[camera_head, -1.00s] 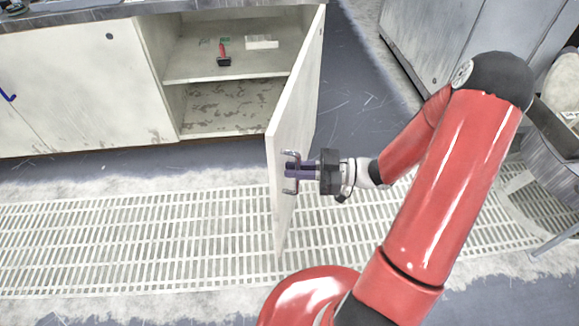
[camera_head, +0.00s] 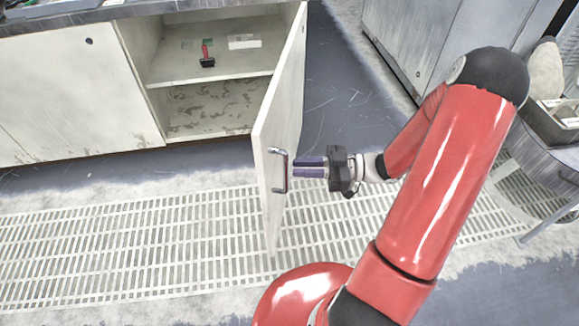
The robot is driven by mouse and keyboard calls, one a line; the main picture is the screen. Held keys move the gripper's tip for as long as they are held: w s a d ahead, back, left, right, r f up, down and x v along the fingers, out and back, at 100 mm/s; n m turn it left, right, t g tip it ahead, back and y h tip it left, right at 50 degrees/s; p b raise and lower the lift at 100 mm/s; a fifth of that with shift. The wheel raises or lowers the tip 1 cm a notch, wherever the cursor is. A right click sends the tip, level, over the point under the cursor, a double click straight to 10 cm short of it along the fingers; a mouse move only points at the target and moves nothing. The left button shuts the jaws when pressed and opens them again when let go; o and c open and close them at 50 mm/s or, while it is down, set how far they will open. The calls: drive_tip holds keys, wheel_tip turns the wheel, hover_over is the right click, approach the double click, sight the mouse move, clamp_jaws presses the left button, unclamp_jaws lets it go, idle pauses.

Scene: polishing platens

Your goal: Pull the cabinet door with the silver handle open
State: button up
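The cabinet door (camera_head: 286,110) stands wide open, swung out to the right of its cabinet, and the shelves inside are exposed. Nothing shows held between the fingers.
A red and black tool (camera_head: 207,57) lies on the cabinet's upper shelf (camera_head: 215,72). A closed cabinet door (camera_head: 75,95) is at left. A grey cabinet (camera_head: 440,40) stands at back right, a small table (camera_head: 550,150) at right. Slatted floor mat (camera_head: 120,245) lies clear in front.

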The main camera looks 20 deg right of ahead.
drive_tip(key=v, duration=0.3)
idle(0.5)
drive_tip(key=w+d+r+m+t+h, duration=0.1)
drive_tip(key=w+r+m+t+h, duration=0.15)
drive_tip(key=w+h, duration=0.35)
drive_tip(key=w+d+r+m+t+h, duration=0.1)
drive_tip(key=w+r+t+h, duration=0.2)
drive_tip(key=w+h, duration=0.3)
drive_tip(key=s+d+r+m+h, duration=0.3)
drive_tip(key=r+m+h, duration=0.2)
drive_tip(key=r+h, duration=0.3)
drive_tip(key=s+a+r+m+g+y, duration=0.1)
drive_tip(key=s+a+m+g, duration=0.1)
drive_tip(key=s, duration=0.9)
drive_tip(key=s+a+r+m+g+y, duration=0.1)
drive_tip(key=s+a+r+m+g, duration=0.1)
drive_tip(key=s+a+m, duration=0.2)
drive_tip(key=s+a, duration=0.3)
drive_tip(key=s, duration=0.4)
drive_tip(key=shift+a+y, duration=0.25)
drive_tip(key=shift+y, duration=0.05)
